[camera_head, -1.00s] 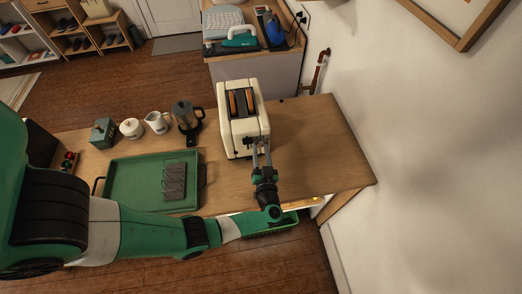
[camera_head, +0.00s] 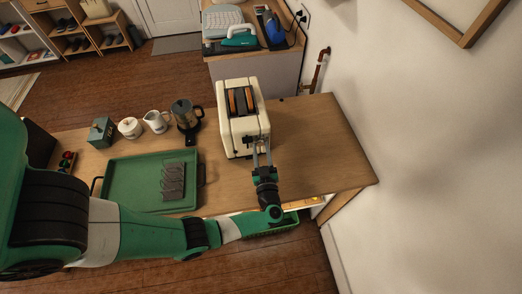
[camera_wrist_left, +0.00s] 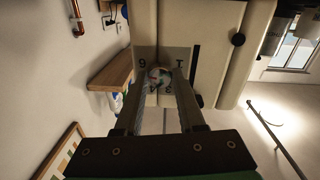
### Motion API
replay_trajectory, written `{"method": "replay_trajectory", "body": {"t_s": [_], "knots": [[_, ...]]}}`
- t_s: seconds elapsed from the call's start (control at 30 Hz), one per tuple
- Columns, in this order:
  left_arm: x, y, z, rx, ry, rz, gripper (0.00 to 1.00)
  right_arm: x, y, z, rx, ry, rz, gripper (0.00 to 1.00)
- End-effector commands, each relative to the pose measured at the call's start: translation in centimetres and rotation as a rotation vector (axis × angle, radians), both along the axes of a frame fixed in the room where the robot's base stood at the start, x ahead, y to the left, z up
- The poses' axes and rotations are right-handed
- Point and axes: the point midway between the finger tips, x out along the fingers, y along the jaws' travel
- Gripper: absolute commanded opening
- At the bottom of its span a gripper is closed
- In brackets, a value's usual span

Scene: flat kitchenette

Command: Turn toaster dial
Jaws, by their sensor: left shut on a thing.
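The cream toaster (camera_head: 241,124) stands on the wooden counter, with two orange-brown slices showing in its top slots. My left gripper (camera_head: 261,146) is at the toaster's near end face. In the left wrist view the toaster's end face (camera_wrist_left: 225,45) fills the upper middle. My right gripper is not in view.
A green tray (camera_head: 122,186) with a dark rack lies left of the toaster. A coffee pot (camera_head: 186,116), milk jug (camera_head: 155,121), white sugar pot (camera_head: 130,128) and green tin (camera_head: 102,132) stand behind it. The counter (camera_head: 318,140) right of the toaster is clear up to the wall.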

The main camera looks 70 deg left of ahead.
Motion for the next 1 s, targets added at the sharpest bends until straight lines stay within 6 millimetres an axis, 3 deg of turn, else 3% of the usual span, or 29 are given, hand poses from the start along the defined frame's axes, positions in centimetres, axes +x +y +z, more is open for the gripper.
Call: {"method": "replay_trajectory", "body": {"t_s": [1.0], "knots": [[0.4,-0.1,-0.2,-0.180,-0.952,-0.001,0.00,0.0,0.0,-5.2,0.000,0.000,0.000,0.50]]}}
